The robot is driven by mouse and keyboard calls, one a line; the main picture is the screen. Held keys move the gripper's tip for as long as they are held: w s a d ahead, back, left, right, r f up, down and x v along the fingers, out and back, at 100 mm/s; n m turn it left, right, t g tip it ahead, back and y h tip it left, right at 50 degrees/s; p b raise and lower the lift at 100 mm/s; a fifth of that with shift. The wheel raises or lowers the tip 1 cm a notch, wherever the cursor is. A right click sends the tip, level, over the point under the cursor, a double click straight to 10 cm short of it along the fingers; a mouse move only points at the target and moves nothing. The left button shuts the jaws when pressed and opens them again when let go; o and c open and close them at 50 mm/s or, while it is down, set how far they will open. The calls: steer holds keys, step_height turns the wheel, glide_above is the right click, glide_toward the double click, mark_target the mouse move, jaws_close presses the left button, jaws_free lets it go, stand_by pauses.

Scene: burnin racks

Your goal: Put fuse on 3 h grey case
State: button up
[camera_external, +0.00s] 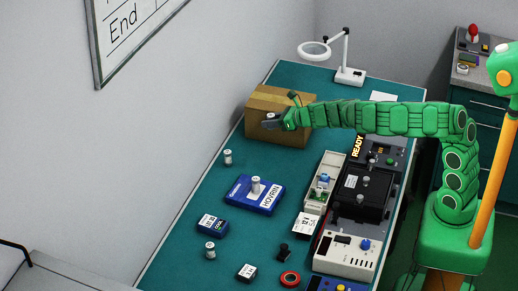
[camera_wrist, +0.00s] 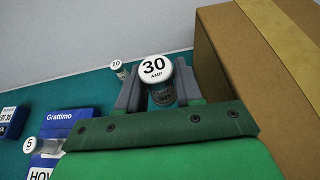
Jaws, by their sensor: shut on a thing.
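My gripper (camera_external: 272,122) is shut on a fuse, a pale cylinder with a white cap reading "30 AMP" in the wrist view (camera_wrist: 155,80). The gripper holds it upright between grey fingers beside a cardboard box. Another fuse (camera_external: 228,157), capped "10" in the wrist view (camera_wrist: 117,68), stands on the green table. A fuse capped "5" (camera_wrist: 34,149) stands on the blue HOVRIN box (camera_external: 270,200). One more fuse (camera_external: 210,249) stands nearer the front. Small labelled cases show at the front, one white-topped (camera_external: 306,226) and another (camera_external: 246,273); I cannot read "3 h" on any.
The cardboard box (camera_wrist: 225,60) rises close right of my gripper in the wrist view. A dark blue case (camera_external: 212,224), a long pale tray (camera_external: 325,182), a black case (camera_external: 350,207) and a meter with a blue knob (camera_external: 335,252) crowd the table. A magnifier lamp (camera_external: 348,75) stands behind.

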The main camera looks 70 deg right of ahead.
steer(key=shift+s+r, duration=0.2)
steer(key=shift+s, duration=0.2)
